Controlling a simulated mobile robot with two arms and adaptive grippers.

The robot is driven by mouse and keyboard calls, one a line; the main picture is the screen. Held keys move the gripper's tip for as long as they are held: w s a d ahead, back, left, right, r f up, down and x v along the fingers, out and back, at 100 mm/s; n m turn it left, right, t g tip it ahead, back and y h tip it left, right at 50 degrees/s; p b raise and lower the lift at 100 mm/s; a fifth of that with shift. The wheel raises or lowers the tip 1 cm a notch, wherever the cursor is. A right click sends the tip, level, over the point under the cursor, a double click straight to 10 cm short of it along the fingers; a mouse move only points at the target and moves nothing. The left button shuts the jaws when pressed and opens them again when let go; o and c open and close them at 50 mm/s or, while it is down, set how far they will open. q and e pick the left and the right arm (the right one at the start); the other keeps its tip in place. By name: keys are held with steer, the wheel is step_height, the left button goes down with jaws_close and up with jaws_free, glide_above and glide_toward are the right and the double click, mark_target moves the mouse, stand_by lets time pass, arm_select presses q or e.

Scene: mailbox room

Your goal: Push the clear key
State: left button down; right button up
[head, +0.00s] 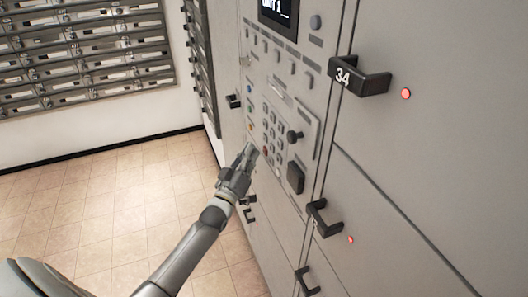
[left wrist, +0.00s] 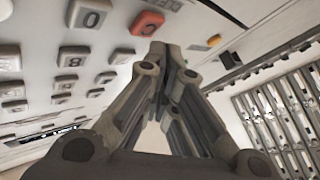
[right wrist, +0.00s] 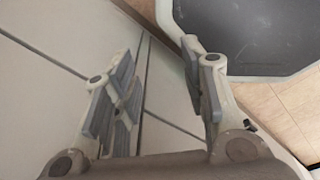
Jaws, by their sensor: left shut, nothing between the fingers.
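The keypad panel (head: 290,125) is set in the grey locker wall, with rows of small grey keys. An orange-red key shows at its lower left (head: 265,151) and close by in the left wrist view (left wrist: 147,22), beside a grey "0" key (left wrist: 88,17). A small yellow key (left wrist: 214,40) lies to the right. I cannot read which key is marked clear. My left gripper (head: 250,147) is shut and empty, its tips near the orange-red key; contact cannot be told. My right gripper (right wrist: 165,90) is open and empty, with its fingers wide apart.
A small screen (head: 279,18) sits above the keys. Black handles stick out from the locker doors, one marked 34 (head: 358,78). Metal mailboxes (head: 85,50) line the far wall; the tiled floor is clear.

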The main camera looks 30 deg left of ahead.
arm_select(q)
steer(key=shift+w+d, duration=0.1)
steer(key=shift+w+d, duration=0.2)
steer(key=shift+w, duration=0.05)
steer(key=shift+w+d, duration=0.25)
steer(key=shift+w, duration=0.05)
stand_by(0.8)
steer(key=shift+s+a, duration=0.1)
steer(key=shift+s, duration=0.05)
stand_by(0.3)
steer(key=shift+s+a, duration=0.45)
steer(key=shift+s, duration=0.05)
steer(key=shift+s+a+p, duration=0.7)
steer(key=shift+s+a, duration=0.9)
steer(key=shift+s, duration=0.3)
